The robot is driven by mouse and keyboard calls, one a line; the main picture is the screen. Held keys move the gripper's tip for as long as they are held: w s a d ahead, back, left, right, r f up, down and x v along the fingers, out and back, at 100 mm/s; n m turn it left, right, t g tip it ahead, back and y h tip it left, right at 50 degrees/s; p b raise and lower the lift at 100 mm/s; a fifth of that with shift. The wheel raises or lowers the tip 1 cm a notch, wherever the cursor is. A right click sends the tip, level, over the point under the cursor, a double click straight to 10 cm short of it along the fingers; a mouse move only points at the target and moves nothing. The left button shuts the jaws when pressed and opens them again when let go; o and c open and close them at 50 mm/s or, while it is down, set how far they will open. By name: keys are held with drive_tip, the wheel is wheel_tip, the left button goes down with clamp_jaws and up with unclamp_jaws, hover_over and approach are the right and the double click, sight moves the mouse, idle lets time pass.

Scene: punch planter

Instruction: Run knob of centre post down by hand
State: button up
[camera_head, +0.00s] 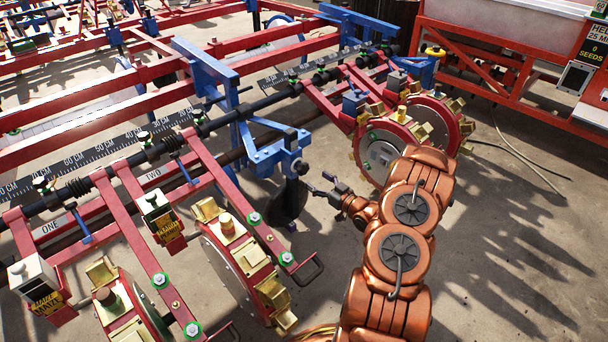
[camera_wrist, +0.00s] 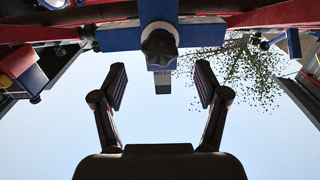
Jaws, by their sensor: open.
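The centre post is a blue bracket (camera_head: 272,154) on the black bar between the red row units. Its dark knob (camera_head: 301,167) is at the bracket's right end. In the wrist view the dark lobed knob (camera_wrist: 160,46) faces me on the blue post (camera_wrist: 157,12), which carries a small scale plate (camera_wrist: 162,84). My gripper (camera_head: 323,185) is just right of and below the knob in the head view. In the wrist view my gripper (camera_wrist: 160,80) is open and empty. The knob appears beyond the fingertips, roughly centred between them, and no contact shows.
Red row units with gold-edged wheels stand at lower left (camera_head: 230,262) and upper right (camera_head: 385,150). A dark disc (camera_head: 290,198) hangs below the post. A red-framed machine (camera_head: 500,58) stands at upper right. Bare concrete (camera_head: 510,215) lies to the right, with a thin cable across it.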

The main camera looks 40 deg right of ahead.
sight(305, 172)
drive_tip(key=shift+w+a+b, duration=0.15)
drive_tip(key=shift+w+b, duration=0.15)
drive_tip(key=shift+w, duration=0.9)
drive_tip(key=shift+w+a+b, duration=0.2)
drive_tip(key=shift+w+b, duration=0.15)
drive_tip(key=shift+w, duration=0.8)
drive_tip(key=shift+w+a+b, duration=0.15)
drive_tip(key=shift+w+b, duration=0.15)
drive_tip(key=shift+w, duration=0.9)
drive_tip(key=c, duration=1.1)
drive_tip(key=shift+p, duration=0.3)
drive_tip(key=shift+c, duration=0.3)
